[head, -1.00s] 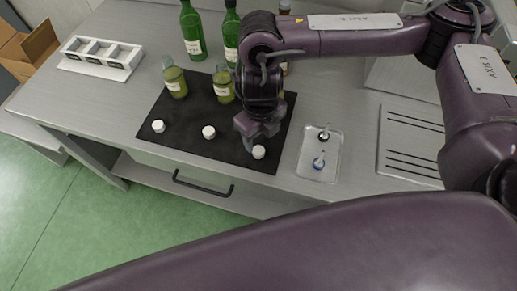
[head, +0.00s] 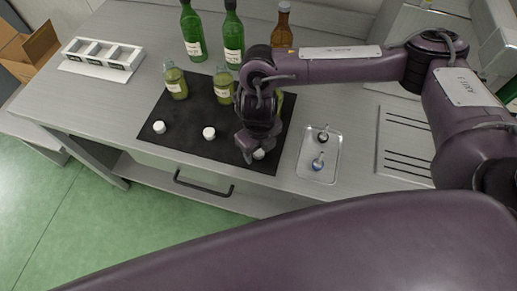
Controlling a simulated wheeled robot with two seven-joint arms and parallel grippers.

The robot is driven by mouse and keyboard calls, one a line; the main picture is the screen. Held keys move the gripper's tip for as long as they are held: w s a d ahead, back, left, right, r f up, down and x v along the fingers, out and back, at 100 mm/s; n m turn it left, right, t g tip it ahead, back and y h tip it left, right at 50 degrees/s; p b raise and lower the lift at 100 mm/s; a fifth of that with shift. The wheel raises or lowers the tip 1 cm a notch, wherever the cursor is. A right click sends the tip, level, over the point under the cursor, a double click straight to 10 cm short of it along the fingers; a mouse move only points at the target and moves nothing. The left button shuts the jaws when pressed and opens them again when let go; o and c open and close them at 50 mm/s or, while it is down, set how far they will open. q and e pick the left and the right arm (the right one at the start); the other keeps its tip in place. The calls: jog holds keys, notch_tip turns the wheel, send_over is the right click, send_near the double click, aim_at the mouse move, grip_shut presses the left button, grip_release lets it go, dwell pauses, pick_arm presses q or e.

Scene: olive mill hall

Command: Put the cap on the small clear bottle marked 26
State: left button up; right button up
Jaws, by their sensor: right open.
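Three small clear bottles with yellow-green liquid stand on a black mat (head: 186,140): a left one (head: 175,82), a middle one (head: 223,86), and a third (head: 280,100) mostly hidden behind my right arm. Their label numbers are too small to read. Three white caps lie along the mat's front: a left cap (head: 159,127), a middle cap (head: 209,133) and a right cap (head: 259,154). My right gripper (head: 252,152) is open, pointing down at the right cap and partly covering it; I cannot tell whether it touches. My left gripper is out of view.
Two green bottles (head: 192,35) (head: 234,40) and a brown bottle (head: 282,28) stand behind the mat. A metal tray (head: 309,170) with two small items lies to the right, beside a slotted panel (head: 402,150). A white rack (head: 102,55) stands at the left.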

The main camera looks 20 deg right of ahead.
aim_at(259, 151)
jog(key=c, duration=1)
notch_tip(259, 151, up, 20)
jog(key=shift+r, duration=0.1)
dwell(0.4)
